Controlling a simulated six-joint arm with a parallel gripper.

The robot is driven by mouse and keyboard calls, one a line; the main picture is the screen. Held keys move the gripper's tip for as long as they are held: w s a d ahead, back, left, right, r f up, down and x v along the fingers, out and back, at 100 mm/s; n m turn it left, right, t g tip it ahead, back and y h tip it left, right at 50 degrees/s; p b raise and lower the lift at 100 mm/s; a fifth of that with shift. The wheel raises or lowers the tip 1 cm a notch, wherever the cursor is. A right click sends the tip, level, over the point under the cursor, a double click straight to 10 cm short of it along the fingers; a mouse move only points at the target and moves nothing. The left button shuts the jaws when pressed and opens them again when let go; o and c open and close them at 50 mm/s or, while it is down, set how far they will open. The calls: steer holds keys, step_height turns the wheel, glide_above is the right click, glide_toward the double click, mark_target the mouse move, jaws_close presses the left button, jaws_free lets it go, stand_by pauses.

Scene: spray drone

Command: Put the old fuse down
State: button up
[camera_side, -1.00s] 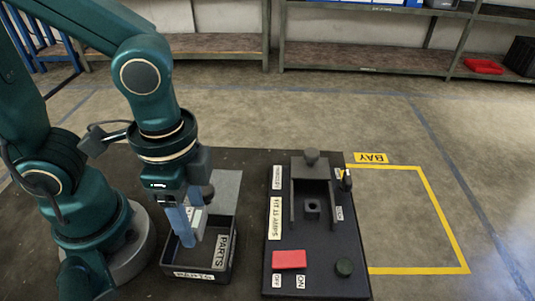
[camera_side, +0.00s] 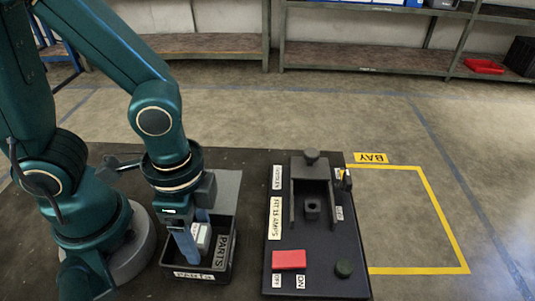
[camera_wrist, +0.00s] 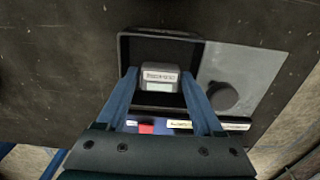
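The old fuse (camera_side: 203,238) is a small pale block with a printed label and shows between my fingers, low in the dark parts tray (camera_side: 230,262). In the wrist view the fuse (camera_wrist: 160,78) sits between my two blue fingertips, with hardly any gap at its sides. My gripper (camera_side: 196,246) points down into the tray and appears shut on the fuse. The tray walls (camera_wrist: 199,62) surround the fuse in the wrist view. I cannot tell whether its underside touches the tray floor.
A grey plate (camera_side: 229,185) lies beside the tray, with a dark round knob (camera_wrist: 223,97) in the wrist view. The floor beyond is clear.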

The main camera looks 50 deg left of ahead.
mark_target(198, 234)
step_height(198, 234, up, 12)
steer(key=w+a+n+t, duration=0.4)
steer(key=a+n, duration=0.3)
steer(key=n, duration=0.2)
steer(key=shift+t, duration=0.8)
stand_by(0.5)
